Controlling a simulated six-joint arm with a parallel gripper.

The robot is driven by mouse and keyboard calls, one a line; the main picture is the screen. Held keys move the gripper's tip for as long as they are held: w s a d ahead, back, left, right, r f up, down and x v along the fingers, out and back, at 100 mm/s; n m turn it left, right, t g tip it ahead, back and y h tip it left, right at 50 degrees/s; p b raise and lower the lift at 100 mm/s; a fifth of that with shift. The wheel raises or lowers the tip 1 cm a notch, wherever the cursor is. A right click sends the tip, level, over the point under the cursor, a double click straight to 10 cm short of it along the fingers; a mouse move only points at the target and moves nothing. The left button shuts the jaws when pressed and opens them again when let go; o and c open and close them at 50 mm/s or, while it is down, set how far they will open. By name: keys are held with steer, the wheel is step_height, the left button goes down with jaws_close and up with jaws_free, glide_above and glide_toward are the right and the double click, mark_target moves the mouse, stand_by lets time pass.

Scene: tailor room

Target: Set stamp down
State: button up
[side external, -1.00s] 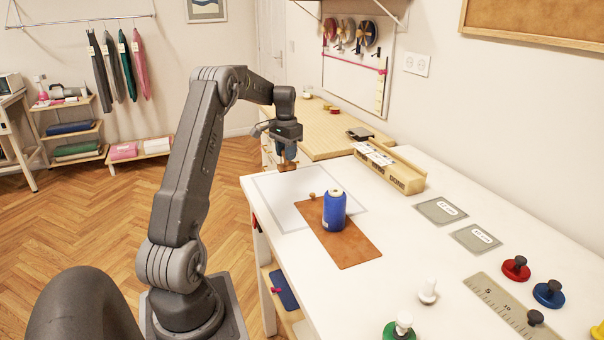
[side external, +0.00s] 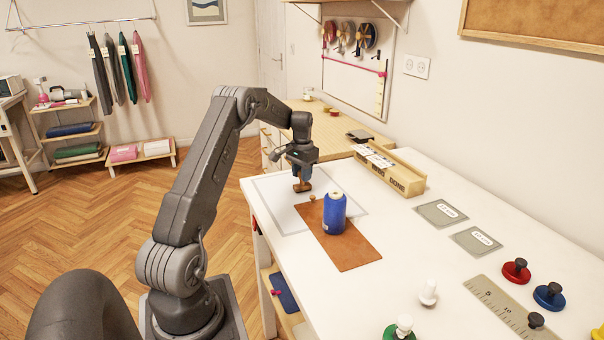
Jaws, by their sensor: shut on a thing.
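My gripper (side external: 302,172) points down and is shut on the stamp (side external: 302,187), a small brown wooden piece. The stamp is over the white sheet with a grey border (side external: 268,187), behind the brown leather mat (side external: 349,253). I cannot tell whether its underside touches the sheet or hangs just above it. A blue spool-like cylinder (side external: 334,214) stands upright on the mat, to the right of my gripper and nearer the camera.
A small tan knob (side external: 312,198) is at the mat's far left corner, close to the stamp. A wooden box (side external: 389,172) stands behind on the right. Grey labelled squares (side external: 441,213), a ruler (side external: 500,306) and several knobbed weights lie toward the right front.

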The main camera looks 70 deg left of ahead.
steer(key=shift+f, duration=0.15)
steer(key=o, duration=0.9)
step_height(320, 180, up, 12)
steer(key=d+r+m+t+y, duration=0.1)
steer(key=d+r, duration=0.4)
steer(key=d, duration=0.7)
steer(key=d+r+m+t, duration=0.1)
steer(key=d+r, duration=0.4)
steer(key=d, duration=0.7)
steer(key=s+d+f+m+t, duration=0.1)
steer(key=s+d, duration=0.5)
steer(key=s+d+f+t, duration=0.1)
steer(key=s+d+f, duration=0.1)
steer(key=s+d, duration=0.4)
steer(key=s+d+f+m+t+h, duration=0.1)
steer(key=s+d, duration=0.6)
steer(key=d, duration=0.1)
steer(key=shift+f+m+t, duration=0.15)
steer(key=shift+m+t, duration=0.15)
